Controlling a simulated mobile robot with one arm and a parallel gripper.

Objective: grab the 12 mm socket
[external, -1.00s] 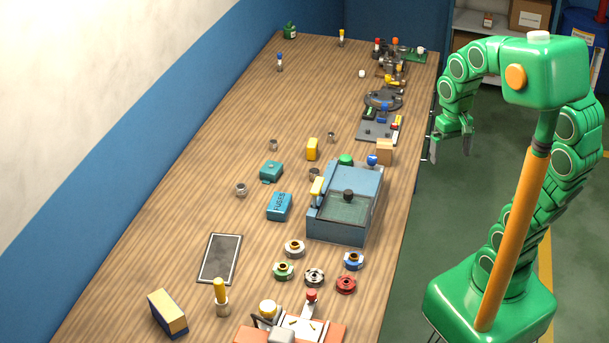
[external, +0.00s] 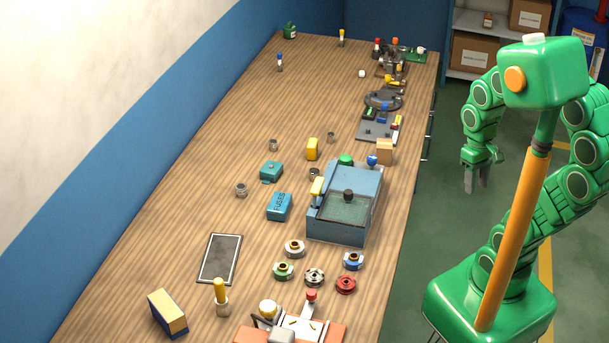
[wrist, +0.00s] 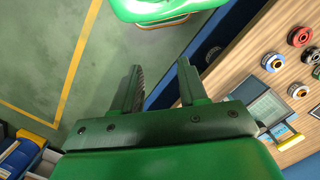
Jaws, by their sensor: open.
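Several small grey metal sockets stand on the wooden bench in the external view: one at the left (external: 241,190), one behind it (external: 273,145), one further right (external: 331,137) and one beside the blue machine (external: 314,174). Their sizes cannot be read, so I cannot tell which is 12 mm. My gripper (external: 477,188) hangs off the bench's right side, over the floor, fingers pointing down. In the wrist view my gripper (wrist: 160,76) is open, with nothing between its fingers.
The blue machine (external: 365,190) with a clear lid stands on the bench between my gripper and the sockets. A teal fuse box (external: 279,207), a teal container (external: 271,171) and a yellow block (external: 312,149) stand near the sockets. Free wood (external: 190,185) lies to their left.

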